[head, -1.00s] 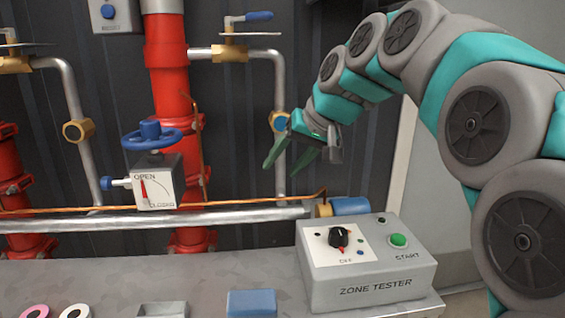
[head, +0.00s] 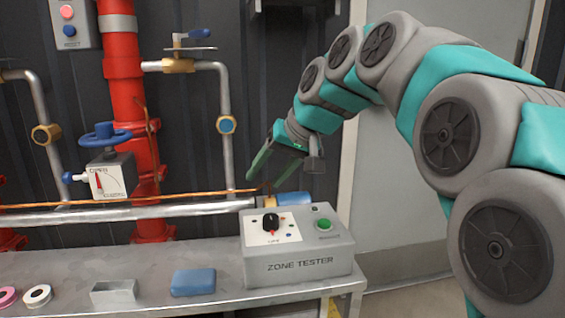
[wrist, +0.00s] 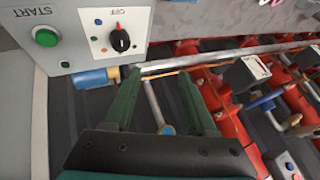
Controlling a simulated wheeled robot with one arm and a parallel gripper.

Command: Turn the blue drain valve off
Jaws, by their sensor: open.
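A blue handwheel (head: 106,134) sits on a grey valve box with a white OPEN/CLOSED dial (head: 105,182); its red pointer is toward OPEN. I cannot tell from the frames which is the drain valve. My gripper (head: 262,170) is open and empty, well right of the handwheel and below and right of the lever. In the wrist view its two green fingers (wrist: 159,78) are apart with nothing held between them.
A zone tester box (head: 297,245) stands on the grey bench (head: 150,262), below my gripper. A blue cylinder (head: 295,199) is at the pipe's right end. A blue block (head: 193,282) and a small tray (head: 114,293) lie on the bench. Red pipe (head: 122,70) stands behind.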

